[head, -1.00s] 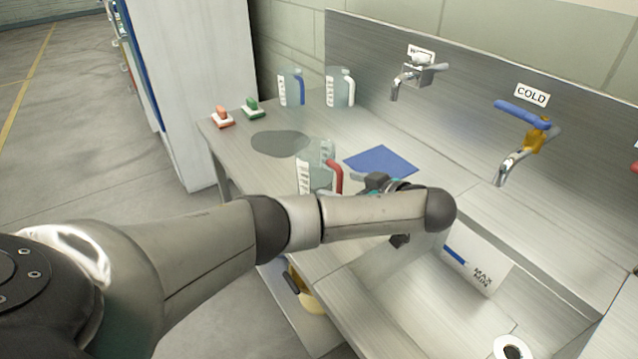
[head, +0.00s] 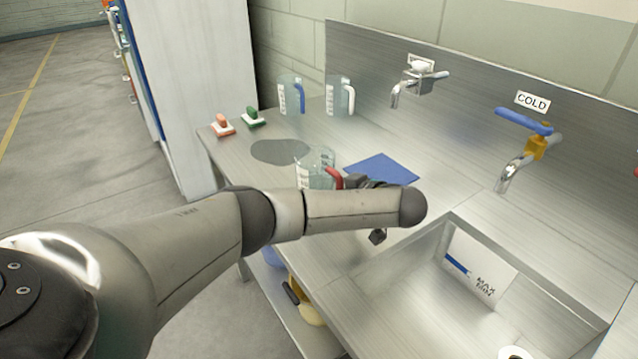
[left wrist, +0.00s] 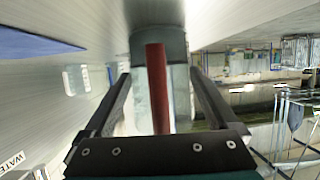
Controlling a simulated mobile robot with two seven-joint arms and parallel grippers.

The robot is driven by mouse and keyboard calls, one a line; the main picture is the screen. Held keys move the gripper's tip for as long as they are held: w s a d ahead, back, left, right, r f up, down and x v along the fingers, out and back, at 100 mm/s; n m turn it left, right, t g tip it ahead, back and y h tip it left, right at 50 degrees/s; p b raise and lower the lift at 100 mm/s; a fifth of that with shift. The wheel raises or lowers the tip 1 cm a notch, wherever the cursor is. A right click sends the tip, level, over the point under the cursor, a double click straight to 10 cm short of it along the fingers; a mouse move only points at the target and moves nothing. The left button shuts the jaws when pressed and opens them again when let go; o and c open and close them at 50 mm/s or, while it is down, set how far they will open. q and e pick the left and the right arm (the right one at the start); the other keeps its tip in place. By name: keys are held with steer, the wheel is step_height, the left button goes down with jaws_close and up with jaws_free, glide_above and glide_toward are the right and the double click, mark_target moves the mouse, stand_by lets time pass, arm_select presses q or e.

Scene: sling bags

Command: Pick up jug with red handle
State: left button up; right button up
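The clear jug with the red handle (head: 314,170) stands on the steel counter in the head view, its lower part hidden by my left arm. Its red handle (head: 334,179) faces my left gripper (head: 352,182), which is partly hidden behind my arm. In the left wrist view, the red handle (left wrist: 157,88) stands between the two dark fingers of the left gripper (left wrist: 161,76). The fingers are apart, with a visible gap on each side of the handle. My right gripper is in neither view.
A blue-handled jug (head: 291,95) and a white-handled jug (head: 340,95) stand farther back. A blue mat (head: 382,168) lies behind the gripper. Red and green brushes (head: 222,125) sit at the left. The sink (head: 440,262) and cold tap (head: 520,160) are at the right.

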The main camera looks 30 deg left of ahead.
arm_select(q)
steer(key=c, duration=1)
steer(key=shift+c, duration=0.2)
